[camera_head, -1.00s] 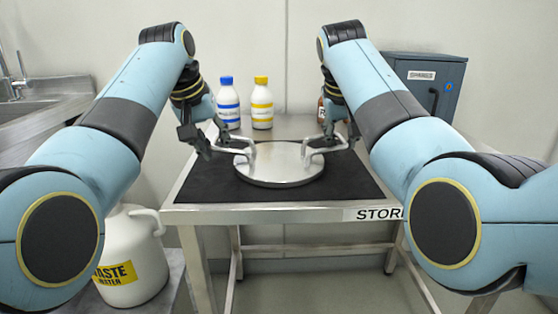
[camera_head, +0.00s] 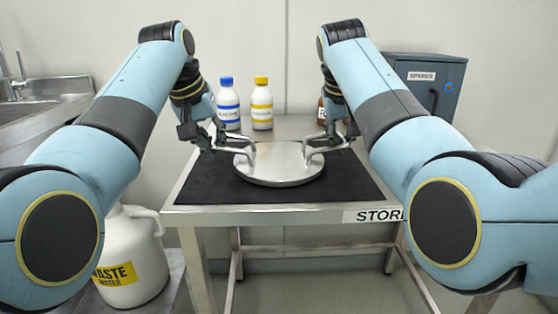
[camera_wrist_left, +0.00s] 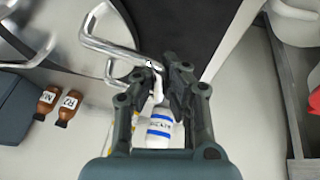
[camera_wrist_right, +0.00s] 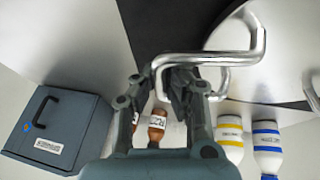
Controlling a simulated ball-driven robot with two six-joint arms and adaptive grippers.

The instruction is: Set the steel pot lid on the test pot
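The steel pot lid (camera_head: 282,165) is a round, shiny disc with a bent bar handle on its left and right sides. It lies level at the middle of the black mat, or very low over it; I cannot tell if it touches. My left gripper (camera_head: 212,143) is shut on the left handle (camera_wrist_left: 112,45). My right gripper (camera_head: 340,140) is at the right handle, and its fingers close around the bar (camera_wrist_right: 240,55) in the right wrist view. I cannot make out a separate test pot in any view.
The black mat (camera_head: 225,190) covers most of the steel table (camera_head: 265,215). A blue-capped bottle (camera_head: 228,105), a yellow-capped bottle (camera_head: 262,105) and brown bottles (camera_wrist_right: 157,125) stand behind. A grey cabinet (camera_head: 425,80) is at back right, a white waste jug (camera_head: 130,255) at front left.

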